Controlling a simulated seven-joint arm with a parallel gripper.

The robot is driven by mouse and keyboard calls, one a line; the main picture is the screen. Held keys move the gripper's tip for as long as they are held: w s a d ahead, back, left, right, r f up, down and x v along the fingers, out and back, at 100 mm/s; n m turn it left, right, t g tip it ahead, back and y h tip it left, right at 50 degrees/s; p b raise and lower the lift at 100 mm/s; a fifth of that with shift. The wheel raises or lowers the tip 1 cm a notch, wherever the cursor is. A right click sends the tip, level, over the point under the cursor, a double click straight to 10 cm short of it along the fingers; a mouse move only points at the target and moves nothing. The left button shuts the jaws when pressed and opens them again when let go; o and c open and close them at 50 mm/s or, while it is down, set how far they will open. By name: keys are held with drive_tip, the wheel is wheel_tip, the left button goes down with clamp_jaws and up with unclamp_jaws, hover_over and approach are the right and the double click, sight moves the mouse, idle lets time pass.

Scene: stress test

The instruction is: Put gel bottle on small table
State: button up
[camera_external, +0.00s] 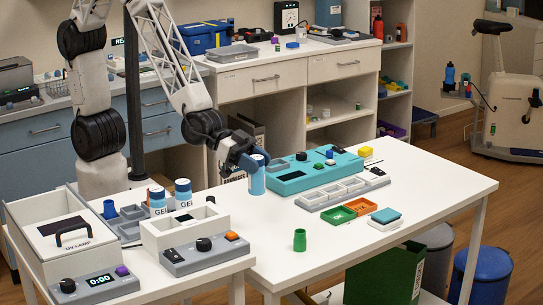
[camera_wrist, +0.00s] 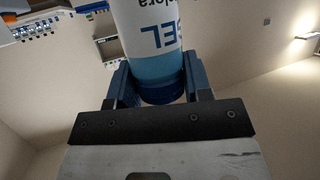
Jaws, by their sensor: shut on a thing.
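My gripper (camera_external: 250,160) is shut on a gel bottle (camera_external: 257,181), near its dark-blue cap. In the wrist view the bottle (camera_wrist: 153,35) has a white label with blue lettering, and its cap sits between my gripper's two blue fingers (camera_wrist: 160,82). The bottle is upright at the left part of the long white table (camera_external: 440,200); I cannot tell whether its base touches the top. Two more gel bottles (camera_external: 157,203) (camera_external: 183,196) stand on the smaller white table (camera_external: 215,274) at the left front.
The smaller table also bears a UV lamp box (camera_external: 70,235) and a grey control unit (camera_external: 205,252). On the long table are a teal tray (camera_external: 300,182), grey bins (camera_external: 340,192), a green cup (camera_external: 300,240) and coloured boxes. The long table's front left is mostly clear.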

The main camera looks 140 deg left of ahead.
drive_tip(key=w+d+r+m+h, duration=0.2)
drive_tip(key=w+d+r, duration=0.2)
drive_tip(key=w+d, duration=0.4)
drive_tip(key=w+d+r+m+h, duration=0.2)
drive_tip(key=w+d+r, duration=0.1)
drive_tip(key=w+d, duration=0.6)
drive_tip(key=shift+w+r+t+h, duration=0.35)
drive_tip(key=shift+t+h, duration=0.05)
drive_tip(key=s+d+m+h, duration=0.2)
drive_tip(key=s+d, duration=1.1)
drive_tip(key=s, duration=0.4)
drive_tip(key=s+d+f+m+h, duration=0.1)
drive_tip(key=s+d, duration=0.1)
drive_tip(key=s, duration=0.5)
drive_tip(key=s+d+f+h, duration=0.1)
drive_tip(key=s+d, duration=0.1)
drive_tip(key=s, duration=0.6)
drive_tip(key=s+d+f+m+g+h, duration=0.1)
drive_tip(key=s+d, duration=0.1)
drive_tip(key=s, duration=0.6)
drive_tip(key=shift+s+d+f+m, duration=0.2)
drive_tip(key=shift+d+f+m, duration=0.1)
drive_tip(key=shift+d, duration=0.1)
drive_tip(key=shift+f, duration=2.2)
